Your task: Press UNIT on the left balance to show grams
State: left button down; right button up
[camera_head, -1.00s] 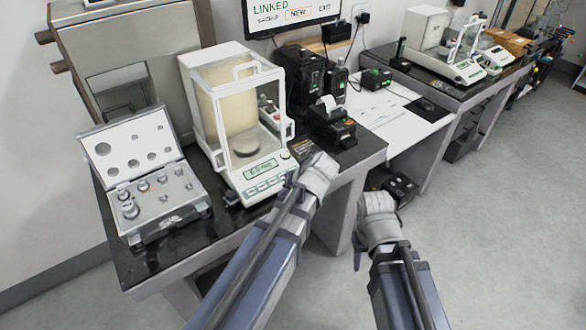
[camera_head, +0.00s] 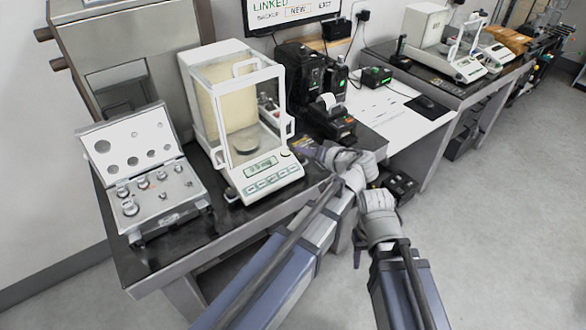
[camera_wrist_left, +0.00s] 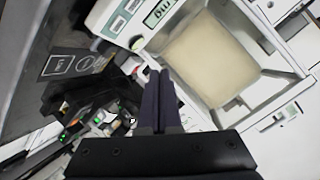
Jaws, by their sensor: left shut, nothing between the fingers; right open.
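The left balance (camera_head: 232,150) is a white unit with a glass draft shield, standing on the dark table. Its lit green display (camera_head: 262,167) shows a small reading that looks like it ends in mg. The display (camera_wrist_left: 158,13) shows mg in the left wrist view. A row of pale keys (camera_head: 271,186) runs below it; their labels are too small to read. My left gripper (camera_head: 303,149) is shut and empty, to the right of the balance's front panel and apart from the keys. Its closed fingers (camera_wrist_left: 157,84) show in the left wrist view. My right gripper (camera_head: 377,196) is open, in front of the table.
An open case of weights (camera_head: 165,205) stands left of the balance. A black printer (camera_head: 331,122) and black devices (camera_head: 300,75) stand to its right. A second balance (camera_head: 455,62) is on the far table. A screen (camera_head: 290,12) hangs behind.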

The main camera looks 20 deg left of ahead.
pick_arm(q)
jog(key=shift+w+a+f+b, duration=0.3)
jog(key=shift+a+f+b, duration=0.1)
jog(key=shift+f+b, duration=0.95)
jog(key=shift+w+a+f+b, duration=0.35)
jog(key=shift+a+f+b, duration=0.05)
jog(key=shift+f+b, duration=0.95)
jog(key=shift+w+a+f+b, duration=0.3)
jog(key=shift+a+f+b, duration=0.1)
jog(key=shift+f+b, duration=0.9)
jog(key=shift+f, duration=0.2)
jog(key=shift+w+a+f+b, duration=0.1)
jog(key=shift+f+b, duration=0.15)
jog(key=shift+b, duration=0.05)
jog(key=shift+a+f+b, duration=0.1)
jog(key=shift+f+b, duration=0.25)
jog(key=shift+r, duration=0.15)
jog(key=shift+d+r+p, duration=0.2)
jog(key=shift+r+p, duration=0.4)
jog(key=shift+p, duration=0.15)
jog(key=r+p, duration=0.1)
jog(key=s+d+r+p, duration=0.1)
jog(key=r+p, duration=0.2)
jog(key=shift+s+d+r+p, duration=0.15)
jog(key=shift+d+r+p, duration=0.05)
jog(key=shift+r+p, duration=0.15)
